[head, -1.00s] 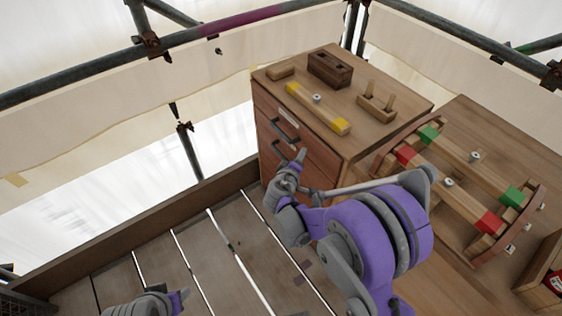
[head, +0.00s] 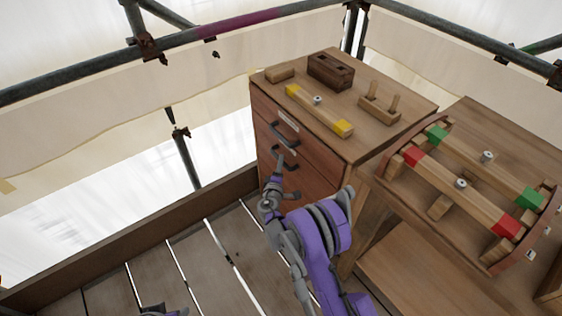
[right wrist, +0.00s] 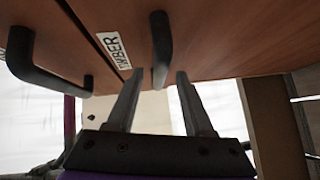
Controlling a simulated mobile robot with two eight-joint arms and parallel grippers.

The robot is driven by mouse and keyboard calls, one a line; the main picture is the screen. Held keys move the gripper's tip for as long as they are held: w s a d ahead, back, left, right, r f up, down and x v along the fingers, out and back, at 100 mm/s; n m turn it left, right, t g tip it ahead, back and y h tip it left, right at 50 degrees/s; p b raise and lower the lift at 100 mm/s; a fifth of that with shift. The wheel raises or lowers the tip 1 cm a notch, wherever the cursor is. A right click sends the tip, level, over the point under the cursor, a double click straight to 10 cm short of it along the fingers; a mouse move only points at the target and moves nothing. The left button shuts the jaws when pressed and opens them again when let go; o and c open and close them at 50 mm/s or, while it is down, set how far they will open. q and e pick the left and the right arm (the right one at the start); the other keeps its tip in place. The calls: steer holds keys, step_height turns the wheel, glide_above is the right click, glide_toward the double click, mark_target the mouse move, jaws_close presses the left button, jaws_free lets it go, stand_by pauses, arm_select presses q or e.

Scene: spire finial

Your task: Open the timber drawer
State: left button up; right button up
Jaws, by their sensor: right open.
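The wooden cabinet (head: 345,145) has reddish drawer fronts with dark bar handles. The timber drawer (right wrist: 205,35) carries a white "TIMBER" label (right wrist: 115,50) in the right wrist view, and its front looks closed. Its dark handle (right wrist: 161,45) reaches between the fingertips of my right gripper (right wrist: 161,76). The fingers are open, one on each side of the handle's end, and not closed on it. In the head view my right gripper (head: 279,166) is at the lower visible handle (head: 284,160). My left gripper (head: 165,311) is barely in view at the bottom edge.
Another drawer handle (right wrist: 40,68) is beside the timber one, on the drawer above. The cabinet top holds a yellow-ended bar (head: 319,110) and wooden blocks. A bench with a red-and-green-ended bar rack (head: 465,185) is at right. Plank floor (head: 200,270) lies in front.

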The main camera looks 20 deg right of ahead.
steer(key=shift+x, duration=1.45)
jaws_close()
stand_by(0.3)
